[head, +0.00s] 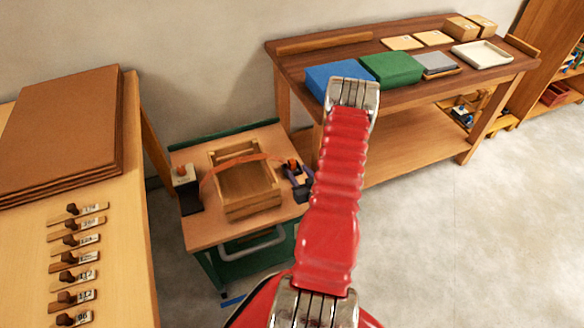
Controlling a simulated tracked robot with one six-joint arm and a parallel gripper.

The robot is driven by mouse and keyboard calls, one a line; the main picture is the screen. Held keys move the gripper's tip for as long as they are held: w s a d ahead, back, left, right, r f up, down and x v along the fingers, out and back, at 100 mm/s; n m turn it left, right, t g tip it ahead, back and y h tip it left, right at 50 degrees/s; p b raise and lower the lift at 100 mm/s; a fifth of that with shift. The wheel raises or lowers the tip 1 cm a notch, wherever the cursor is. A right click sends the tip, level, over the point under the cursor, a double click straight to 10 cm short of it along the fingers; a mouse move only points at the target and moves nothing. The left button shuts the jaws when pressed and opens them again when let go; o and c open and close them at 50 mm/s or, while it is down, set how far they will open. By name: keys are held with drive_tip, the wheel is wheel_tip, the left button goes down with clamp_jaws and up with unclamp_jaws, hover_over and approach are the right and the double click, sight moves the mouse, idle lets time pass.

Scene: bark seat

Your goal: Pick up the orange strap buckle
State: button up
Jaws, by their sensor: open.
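An orange strap (240,161) arches over an open wooden box (248,204) on the small low table. At its right end, a small orange piece (291,164) sits on a dark purple and black holder (299,186) beside the box. At the left, another small orange piece (182,170) tops a pale block on a black stand (190,199). I cannot tell which orange piece is the buckle. My red ribbed arm rises through the middle of the view, right of the box. My gripper does not show.
A workbench (135,245) with stacked brown boards (62,130) and several labelled tools stands at left. The dark-topped bench (305,67) behind holds blue (345,78) and green (392,67) blocks and trays. A grey handle (252,246) fronts the small table. Floor at right is clear.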

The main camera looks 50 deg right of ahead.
sight(294, 166)
drive_tip(key=shift+x, duration=0.95)
drive_tip(key=shift+w+d, duration=0.1)
drive_tip(key=shift+x, duration=2.5)
drive_tip(key=shift+c, duration=0.7)
clamp_jaws()
